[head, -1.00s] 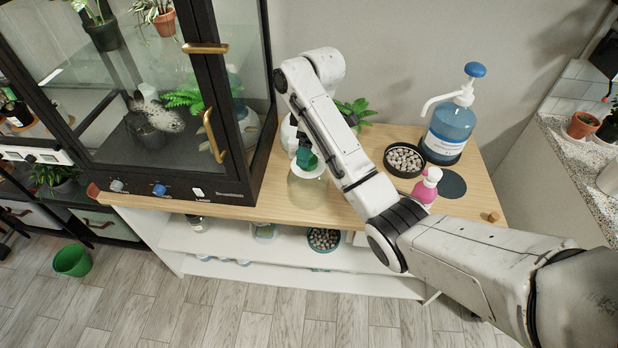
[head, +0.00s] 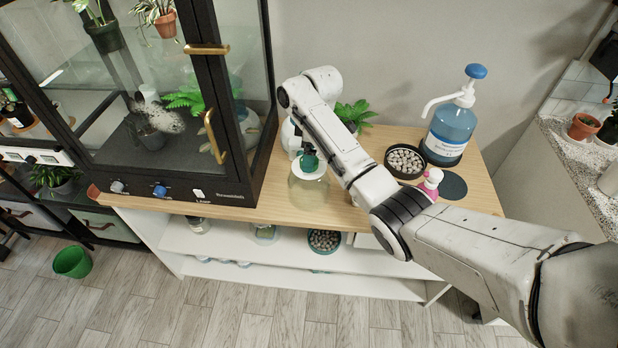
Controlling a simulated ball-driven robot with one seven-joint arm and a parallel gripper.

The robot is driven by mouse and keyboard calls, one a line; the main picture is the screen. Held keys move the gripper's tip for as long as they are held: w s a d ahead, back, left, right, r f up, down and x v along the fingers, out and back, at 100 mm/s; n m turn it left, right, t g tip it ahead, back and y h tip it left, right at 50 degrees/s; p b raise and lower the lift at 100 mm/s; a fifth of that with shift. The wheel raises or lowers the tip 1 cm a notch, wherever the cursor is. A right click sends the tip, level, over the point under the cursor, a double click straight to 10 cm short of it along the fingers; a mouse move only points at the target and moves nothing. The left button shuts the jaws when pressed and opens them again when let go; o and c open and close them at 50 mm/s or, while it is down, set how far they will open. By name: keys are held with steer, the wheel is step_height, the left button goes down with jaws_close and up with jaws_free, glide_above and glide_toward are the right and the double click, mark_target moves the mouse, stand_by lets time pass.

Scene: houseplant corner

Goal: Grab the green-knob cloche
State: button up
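The cloche (head: 307,188) is a clear glass dome with a white top and a green knob (head: 309,163). It stands on the wooden counter, right of the glass cabinet, in the head view. My arm reaches in from the right and bends down behind the cloche. My gripper (head: 299,153) is at the knob's upper left, close to it. It is small and partly hidden by my arm and the knob, so I cannot tell whether its fingers touch the knob or how far apart they are.
The glass cabinet (head: 258,150) stands close on the left. A leafy plant (head: 353,112) is behind my arm. A bowl of pebbles (head: 405,161), a blue pump bottle (head: 449,132), a pink bottle (head: 430,183) and a dark round mat (head: 453,187) are on the right.

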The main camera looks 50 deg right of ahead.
steer(key=shift+w+f, duration=0.1)
steer(key=shift+f, duration=0.7)
jaws_close()
steer(key=shift+r, duration=0.1)
stand_by(0.4)
